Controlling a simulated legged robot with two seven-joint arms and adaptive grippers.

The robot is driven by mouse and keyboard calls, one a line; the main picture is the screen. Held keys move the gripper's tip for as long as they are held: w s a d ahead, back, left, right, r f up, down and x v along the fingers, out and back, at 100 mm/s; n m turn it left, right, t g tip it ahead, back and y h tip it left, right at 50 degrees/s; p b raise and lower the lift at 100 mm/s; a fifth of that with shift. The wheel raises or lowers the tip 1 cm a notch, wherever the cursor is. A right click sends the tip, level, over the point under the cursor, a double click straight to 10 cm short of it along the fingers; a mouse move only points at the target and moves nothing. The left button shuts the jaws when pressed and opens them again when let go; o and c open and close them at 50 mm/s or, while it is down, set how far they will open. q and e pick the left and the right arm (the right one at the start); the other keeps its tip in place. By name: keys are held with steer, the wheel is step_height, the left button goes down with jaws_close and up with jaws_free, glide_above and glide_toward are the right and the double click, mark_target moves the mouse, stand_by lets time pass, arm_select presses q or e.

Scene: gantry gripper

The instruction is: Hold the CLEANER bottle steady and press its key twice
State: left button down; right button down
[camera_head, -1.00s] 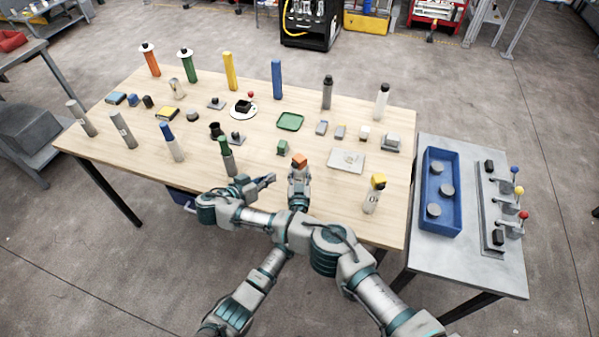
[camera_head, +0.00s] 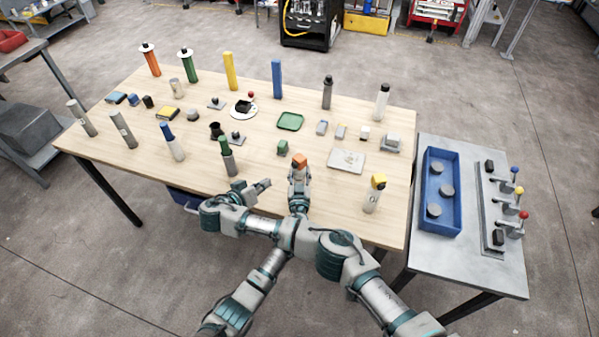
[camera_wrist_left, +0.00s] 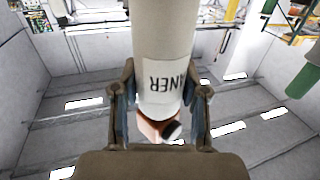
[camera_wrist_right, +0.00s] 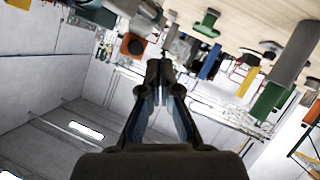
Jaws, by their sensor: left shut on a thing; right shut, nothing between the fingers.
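The CLEANER bottle, pale with an orange head (camera_head: 299,160), is near the front middle of the table. In the left wrist view its body (camera_wrist_left: 162,38) fills the middle, with the upside-down letters "NER" on its label. My left gripper (camera_head: 299,175) is shut around it, one finger on each side. My right gripper (camera_head: 266,183) is shut and empty, left of the bottle and apart from it. In the right wrist view its closed fingertips (camera_wrist_right: 159,70) show near an orange part (camera_wrist_right: 131,45), probably the bottle's head.
A green-topped cylinder (camera_head: 228,160) stands left of my right gripper. A yellow-topped bottle (camera_head: 373,195) stands to the right. A side table (camera_head: 470,270) bears a blue tray (camera_head: 456,210) and levers.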

mark_target(295, 165)
steer(key=w+d+f+n+t+y, duration=0.1)
steer(key=w+d+n+y, duration=0.5)
steer(key=n, duration=0.8)
steer(key=shift+d+t, duration=0.45)
steer(key=shift+t, duration=0.05)
stand_by(1.0)
